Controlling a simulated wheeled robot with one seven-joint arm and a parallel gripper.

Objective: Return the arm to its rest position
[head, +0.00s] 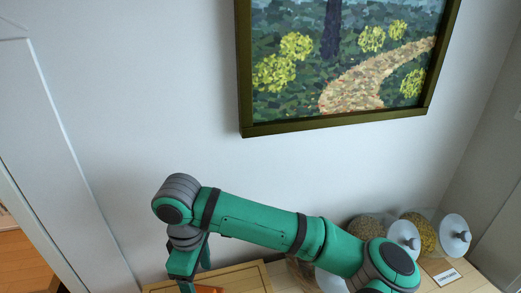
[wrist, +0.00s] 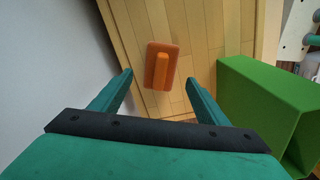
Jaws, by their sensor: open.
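My green arm (head: 260,219) stretches across the lower part of the head view, bent at a grey joint on its left. My gripper (head: 194,273) hangs down from that joint at the bottom edge of the head view. In the wrist view my gripper (wrist: 159,78) is open, its two green fingers apart. Nothing is held between them. An orange block-like piece with a raised bar (wrist: 159,68) lies on a wooden surface beyond the fingertips, apart from them. Only a sliver of orange (head: 208,289) shows below my gripper in the head view.
A framed landscape painting (head: 340,128) hangs on the wall behind my arm. Jars with white lids (head: 402,234) lie at the right, partly behind my arm, near a small card (head: 446,276). A green box (wrist: 262,100) stands right of my gripper. White wall is close on the left.

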